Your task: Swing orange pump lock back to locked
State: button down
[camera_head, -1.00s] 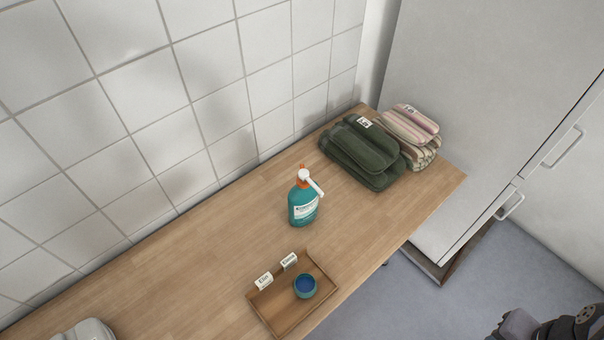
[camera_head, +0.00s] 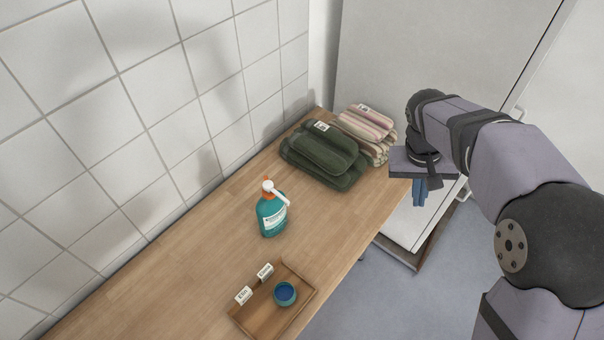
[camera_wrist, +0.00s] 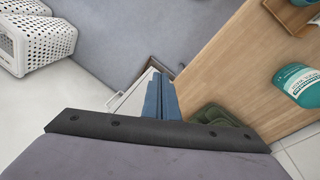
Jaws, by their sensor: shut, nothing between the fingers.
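A teal pump bottle (camera_head: 271,215) with a white pump head (camera_head: 274,191) stands upright on the wooden counter. A small orange part, the pump lock (camera_head: 266,182), shows at the top of the bottle by the white head; its exact position is too small to tell. In the wrist view the bottle's body (camera_wrist: 302,86) is cut off at the right edge and its top is out of frame. My gripper (camera_head: 419,192) is shut and empty, pointing down beyond the counter's right edge, well to the right of the bottle. Its blue fingers (camera_wrist: 160,97) also show in the wrist view.
Folded green towels (camera_head: 322,155) and striped towels (camera_head: 366,134) lie at the counter's far end. A wooden tray (camera_head: 304,305) with a blue-filled cup (camera_head: 285,294) and two labels sits in front of the bottle.

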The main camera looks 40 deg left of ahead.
jog(key=s+a+r+n+t+p, duration=0.1)
jog(key=s+a, duration=0.2)
jog(key=a, duration=0.9)
jog(key=s+a+n+t, duration=0.2)
jog(key=s+a, duration=0.1)
jog(key=a, duration=0.8)
jog(key=s+a+t+y, duration=0.1)
jog(key=s+a, duration=0.6)
jog(key=s, duration=0.3)
jog(key=s+a+n+t+y+p, duration=0.1)
jog(key=s+a, duration=0.6)
jog(key=s, duration=0.3)
jog(key=shift+s+t, duration=0.3)
jog(key=shift+s, duration=0.1)
jog(key=shift+a, duration=0.1)
